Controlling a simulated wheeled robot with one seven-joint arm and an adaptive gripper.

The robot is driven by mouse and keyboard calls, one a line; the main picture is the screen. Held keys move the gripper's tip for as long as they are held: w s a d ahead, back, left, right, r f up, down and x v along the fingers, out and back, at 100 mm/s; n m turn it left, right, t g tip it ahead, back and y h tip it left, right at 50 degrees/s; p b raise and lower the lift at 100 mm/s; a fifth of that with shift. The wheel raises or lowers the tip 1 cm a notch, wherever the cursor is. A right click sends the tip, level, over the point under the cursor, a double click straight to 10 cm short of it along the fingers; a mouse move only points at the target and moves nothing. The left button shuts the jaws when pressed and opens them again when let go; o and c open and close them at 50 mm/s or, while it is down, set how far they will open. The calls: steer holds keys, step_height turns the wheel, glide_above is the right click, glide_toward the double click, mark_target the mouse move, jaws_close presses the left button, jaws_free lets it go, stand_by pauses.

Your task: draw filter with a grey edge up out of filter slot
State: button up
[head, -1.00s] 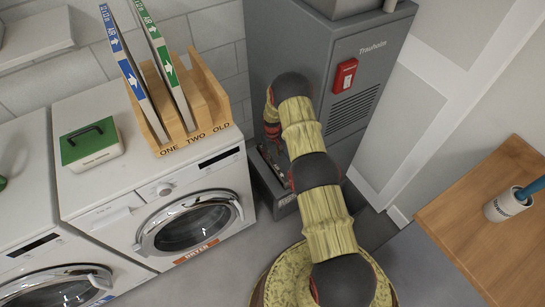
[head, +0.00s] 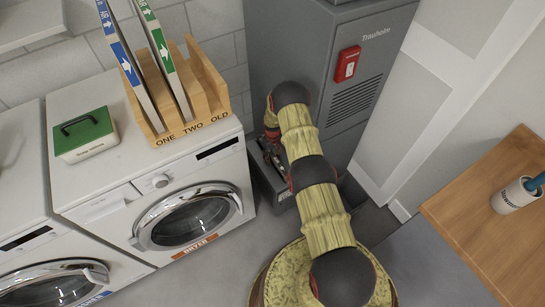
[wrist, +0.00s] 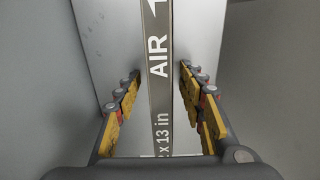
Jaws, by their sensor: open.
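The filter with a grey edge (wrist: 159,105) shows in the wrist view as a long grey strip with white lettering, including "AIR" and "13 in". It runs up the middle of the view, between my gripper's two fingers. My gripper (wrist: 160,82) is open, with one yellow-padded finger on each side of the strip and a visible gap on both sides. In the head view my gripper (head: 270,148) is low beside the grey furnace (head: 345,35), partly hidden by my arm. The filter slot cannot be made out clearly; the furnace's low front housing (head: 284,192) is partly behind my arm.
A wooden rack (head: 205,88) marked ONE, TWO, OLD stands on the dryer (head: 100,185), holding a blue-edged filter (head: 122,52) and a green-edged filter (head: 160,48). A green-lidded box (head: 86,134) sits left of it. A wooden table (head: 485,225) is at right.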

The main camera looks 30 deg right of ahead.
steer(key=shift+c, duration=0.9)
steer(key=c, duration=0.7)
jaws_close()
steer(key=shift+d, duration=0.1)
